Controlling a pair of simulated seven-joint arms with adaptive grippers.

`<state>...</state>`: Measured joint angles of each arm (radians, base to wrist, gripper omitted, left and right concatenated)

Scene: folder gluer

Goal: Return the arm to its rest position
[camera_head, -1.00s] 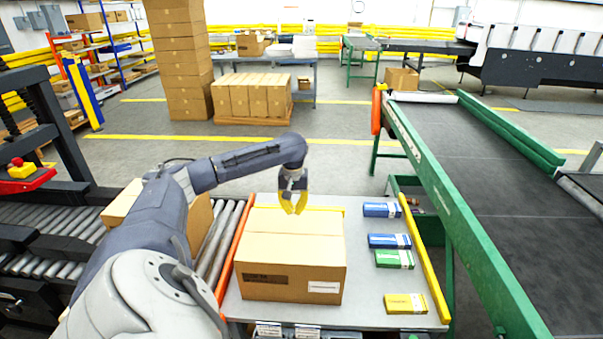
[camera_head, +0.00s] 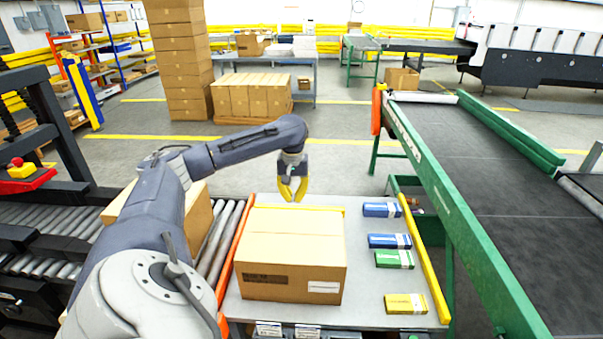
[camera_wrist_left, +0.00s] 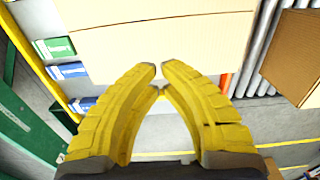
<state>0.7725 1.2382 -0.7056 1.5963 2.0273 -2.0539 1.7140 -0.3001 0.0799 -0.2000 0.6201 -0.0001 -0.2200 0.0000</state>
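My left arm comes in from the left in the head view. Its gripper (camera_head: 293,197), with yellow fingers, hangs above the far edge of the grey table, just beyond the carton. The fingers point down and hold nothing. In the left wrist view the fingertips (camera_wrist_left: 159,76) of this gripper come together, with at most a narrow gap between them. A closed cardboard carton (camera_head: 291,262) sits on the table; it also shows in the left wrist view (camera_wrist_left: 160,40), apart from the fingers. My right gripper is not in view.
Two blue boxes (camera_head: 382,210) (camera_head: 389,241), a green box (camera_head: 394,259) and a yellow box (camera_head: 405,303) lie on the table (camera_head: 365,285) right of the carton. A roller conveyor (camera_head: 222,235) runs at left, a green-framed belt conveyor (camera_head: 470,180) at right.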

